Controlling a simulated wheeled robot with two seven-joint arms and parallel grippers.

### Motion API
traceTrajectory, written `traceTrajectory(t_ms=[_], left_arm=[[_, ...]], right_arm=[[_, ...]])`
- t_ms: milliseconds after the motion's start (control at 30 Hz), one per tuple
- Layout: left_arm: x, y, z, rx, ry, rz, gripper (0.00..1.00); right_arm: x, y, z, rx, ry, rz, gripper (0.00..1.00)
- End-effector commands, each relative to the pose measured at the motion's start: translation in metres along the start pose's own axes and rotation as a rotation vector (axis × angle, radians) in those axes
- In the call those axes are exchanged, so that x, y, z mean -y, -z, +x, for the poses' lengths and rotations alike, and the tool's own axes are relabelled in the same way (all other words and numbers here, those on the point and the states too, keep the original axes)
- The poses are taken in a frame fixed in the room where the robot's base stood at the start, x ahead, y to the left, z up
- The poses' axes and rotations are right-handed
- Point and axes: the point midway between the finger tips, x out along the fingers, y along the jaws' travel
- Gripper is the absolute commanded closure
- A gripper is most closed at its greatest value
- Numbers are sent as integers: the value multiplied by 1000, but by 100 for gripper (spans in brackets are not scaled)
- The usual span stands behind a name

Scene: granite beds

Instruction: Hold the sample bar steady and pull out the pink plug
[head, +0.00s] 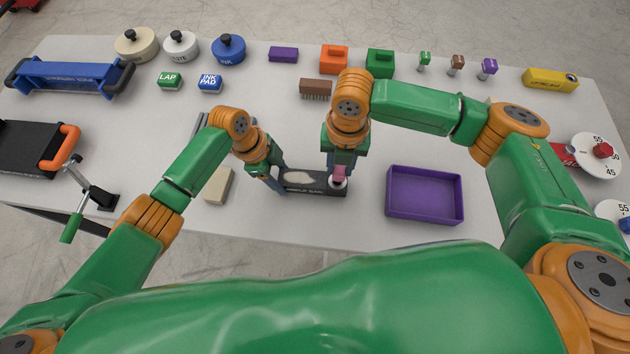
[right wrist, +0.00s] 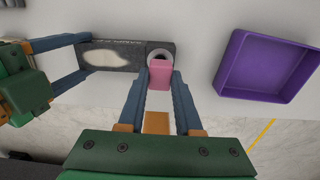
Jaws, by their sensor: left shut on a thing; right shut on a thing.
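The sample bar (head: 312,188) is dark, with a pale oval patch, and lies at the near middle of the table; it also shows in the right wrist view (right wrist: 100,68). My left gripper (head: 280,181) is shut on its left end, one finger along each long side (right wrist: 84,57). The pink plug (right wrist: 160,73) is at the bar's right end, between the fingers of my right gripper (right wrist: 160,82), which is shut on it. A pale ring with a dark opening shows just beyond the plug. I cannot tell whether the plug's tip is still inside.
A purple tray (head: 424,219) stands right of the bar, with a gap between. A beige block (head: 218,186) lies left of my left gripper. A brown brush (head: 315,88) and colored blocks are farther back. The table's near edge is close to the bar.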

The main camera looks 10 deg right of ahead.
Motion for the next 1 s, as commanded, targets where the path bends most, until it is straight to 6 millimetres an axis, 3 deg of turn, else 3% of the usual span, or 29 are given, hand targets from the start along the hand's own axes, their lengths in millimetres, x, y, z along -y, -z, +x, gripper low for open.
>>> traceTrajectory(t_ms=[200, 467, 500, 600, 867, 1000], left_arm=[[0, 0, 0, 1, -1, 1, 100], [0, 0, 0, 1, -1, 1, 100], [0, 0, 0, 1, -1, 1, 35], [0, 0, 0, 1, -1, 1, 8], [0, 0, 0, 1, -1, 0, 8], [1, 0, -15, 0, 4, 1, 8]], right_arm=[[0, 0, -16, 1, 0, 1, 100], [0, 0, -18, 0, 0, 1, 100], [0, 0, -18, 0, 0, 1, 100], [0, 0, -18, 0, 0, 1, 100], [0, 0, -18, 0, 0, 1, 100], [0, 0, -18, 0, 0, 1, 100]])
